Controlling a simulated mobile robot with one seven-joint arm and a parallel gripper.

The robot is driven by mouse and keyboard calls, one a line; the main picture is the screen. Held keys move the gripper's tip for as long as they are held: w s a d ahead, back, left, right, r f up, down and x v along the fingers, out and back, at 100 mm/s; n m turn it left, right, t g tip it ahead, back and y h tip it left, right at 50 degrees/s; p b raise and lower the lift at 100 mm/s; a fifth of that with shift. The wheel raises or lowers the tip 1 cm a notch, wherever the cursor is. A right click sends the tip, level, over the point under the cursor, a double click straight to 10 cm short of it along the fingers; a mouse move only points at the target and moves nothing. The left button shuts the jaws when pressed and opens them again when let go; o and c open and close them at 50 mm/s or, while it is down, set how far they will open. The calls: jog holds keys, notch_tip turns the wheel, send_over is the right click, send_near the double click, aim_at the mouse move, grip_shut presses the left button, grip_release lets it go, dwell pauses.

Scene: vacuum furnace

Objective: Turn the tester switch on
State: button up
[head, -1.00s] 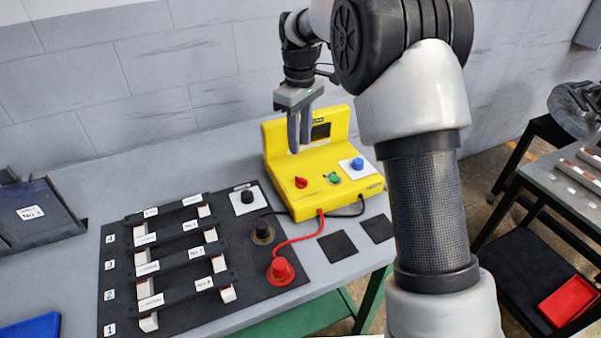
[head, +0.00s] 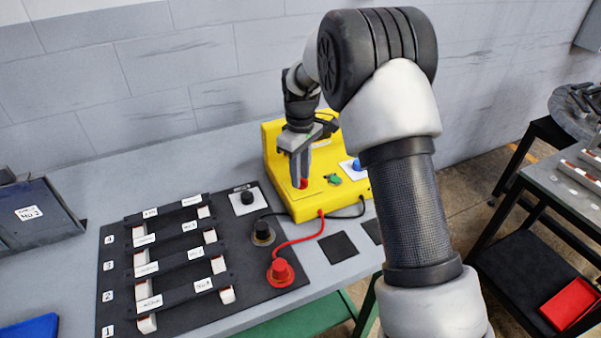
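The yellow tester (head: 275,165) stands at the back of the bench with red and black leads plugged into its front. A red knob (head: 304,183) sits at the left of its sloped front, a green knob (head: 333,180) in the middle, and a blue knob (head: 357,165) on a white plate at the right. Which one is the switch is not readable. My gripper (head: 299,184) points down with its fingertips at the red knob, partly covering it. Whether the fingers touch or grip the knob is unclear. My gripper and arm hide the tester's display and part of its right side.
Left of the tester, a black board (head: 115,255) bears several labelled strips, a black knob on a white plate (head: 247,202), a dark terminal (head: 262,233) and a red terminal (head: 280,272). A dark square pad (head: 338,247) lies in front. The wall stands close behind.

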grip_shut()
jog(key=shift+m, duration=0.4)
jog(key=m+p, duration=0.1)
jog(key=m, duration=0.4)
jog(key=shift+w+r+m, duration=0.1)
jog(key=shift+m, duration=0.2)
jog(key=m+p, duration=0.1)
jog(key=m, duration=0.4)
jog(key=shift+d, duration=0.15)
jog(key=shift+m, duration=0.4)
jog(key=shift+o, duration=0.8)
grip_release()
